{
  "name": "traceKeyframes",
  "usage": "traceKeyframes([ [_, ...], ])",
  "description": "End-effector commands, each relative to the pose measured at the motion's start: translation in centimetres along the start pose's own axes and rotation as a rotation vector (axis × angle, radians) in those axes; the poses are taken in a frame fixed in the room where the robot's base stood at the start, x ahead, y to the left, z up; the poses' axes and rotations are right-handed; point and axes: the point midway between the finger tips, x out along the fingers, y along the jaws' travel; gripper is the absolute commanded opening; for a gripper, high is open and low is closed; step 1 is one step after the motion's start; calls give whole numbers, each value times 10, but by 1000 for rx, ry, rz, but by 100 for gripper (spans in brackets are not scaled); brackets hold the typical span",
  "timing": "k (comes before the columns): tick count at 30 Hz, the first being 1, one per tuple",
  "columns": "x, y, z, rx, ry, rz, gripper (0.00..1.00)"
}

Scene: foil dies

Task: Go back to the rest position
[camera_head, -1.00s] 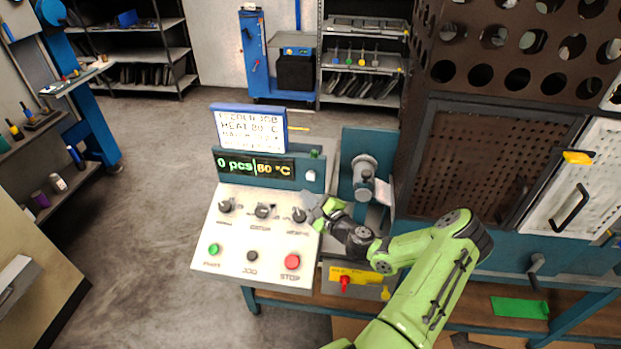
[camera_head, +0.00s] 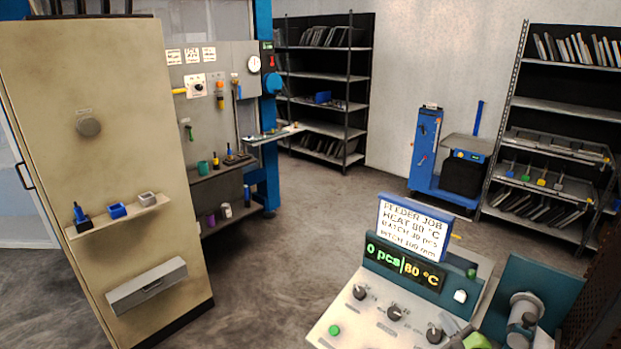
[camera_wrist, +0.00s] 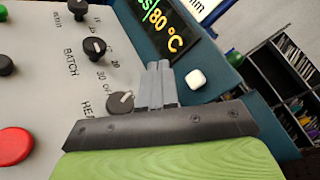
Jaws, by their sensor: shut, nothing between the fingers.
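My gripper (camera_wrist: 158,82) shows in the wrist view with its grey fingers together and nothing between them. It is close to the control panel (camera_wrist: 45,115), over the edge beside the HEAT knob (camera_wrist: 120,103); I cannot tell whether it touches the knob. In the head view only a green bit of my arm shows at the bottom edge, by the panel's right-hand knob (camera_head: 434,334). The display (camera_head: 404,268) reads "0 pcs" and "80 °C".
A job card (camera_head: 413,229) stands above the display. A red button (camera_wrist: 14,146) and a white button (camera_wrist: 196,79) are near my gripper. A teal machine with a grey cylinder (camera_head: 524,312) stands right of the panel. A beige cabinet (camera_head: 95,240) is at left; open floor (camera_head: 310,215) lies between.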

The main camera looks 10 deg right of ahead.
Motion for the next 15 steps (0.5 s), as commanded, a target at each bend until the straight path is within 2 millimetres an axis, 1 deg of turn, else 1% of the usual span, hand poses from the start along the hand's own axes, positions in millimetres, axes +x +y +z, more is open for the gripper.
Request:
traceKeyframes([
  [1,6,6,19,-67,-41,59,0],
  [2,10,14,34,-124,-74,112,0],
  [3,14,26,57,-222,-128,200,0],
  [5,14,48,94,-393,-217,347,0],
  [6,11,62,116,-509,-275,445,0],
  [8,1,80,144,-679,-353,580,0],
  [9,-7,88,161,-791,-399,662,0],
  [10,-15,94,172,-873,-431,721,0],
  [12,-34,101,196,-1061,-494,843,0],
  [14,-53,102,215,-1216,-535,933,0],
  [15,-66,100,227,-1316,-555,984,0],
])
